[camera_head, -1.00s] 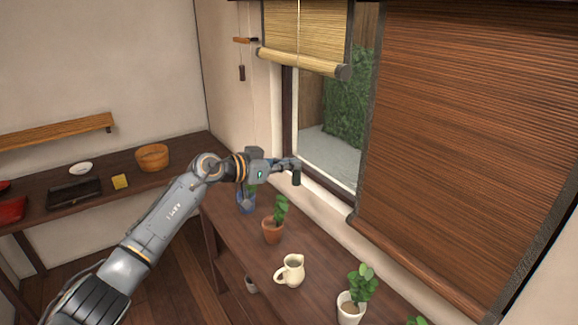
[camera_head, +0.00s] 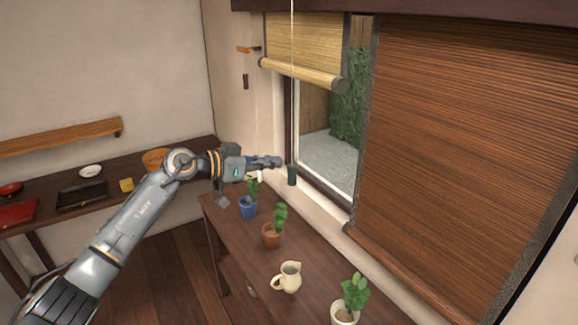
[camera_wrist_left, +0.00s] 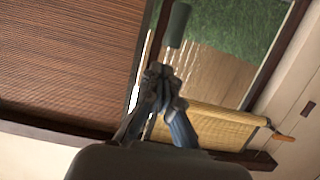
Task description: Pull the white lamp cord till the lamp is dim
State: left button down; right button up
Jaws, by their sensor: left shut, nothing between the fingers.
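A pale, thin cord (camera_head: 292,110) hangs from the top edge of the head view, in front of the window. A dark green cylindrical pull (camera_head: 292,175) hangs at its lower end; it also shows in the left wrist view (camera_wrist_left: 177,25). My left gripper (camera_head: 279,162) is shut and empty, just left of the pull's top in the head view. In the left wrist view its closed fingertips (camera_wrist_left: 159,71) are just below the pull; I cannot tell whether they touch the cord. The lamp and my right gripper are not in view.
Below the arm, a narrow table (camera_head: 240,258) holds a blue pot (camera_head: 248,208), an orange pot (camera_head: 272,235), a cream jug (camera_head: 288,278) and a white pot (camera_head: 344,315). A half-raised bamboo blind (camera_head: 305,45) and a lowered brown blind (camera_head: 455,150) cover parts of the window side.

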pick_arm(q)
jog(key=v, duration=0.2)
jog(key=b+v, duration=0.1)
jog(key=v, duration=0.2)
jog(key=shift+w+a, duration=0.15)
jog(key=shift+a, duration=0.35)
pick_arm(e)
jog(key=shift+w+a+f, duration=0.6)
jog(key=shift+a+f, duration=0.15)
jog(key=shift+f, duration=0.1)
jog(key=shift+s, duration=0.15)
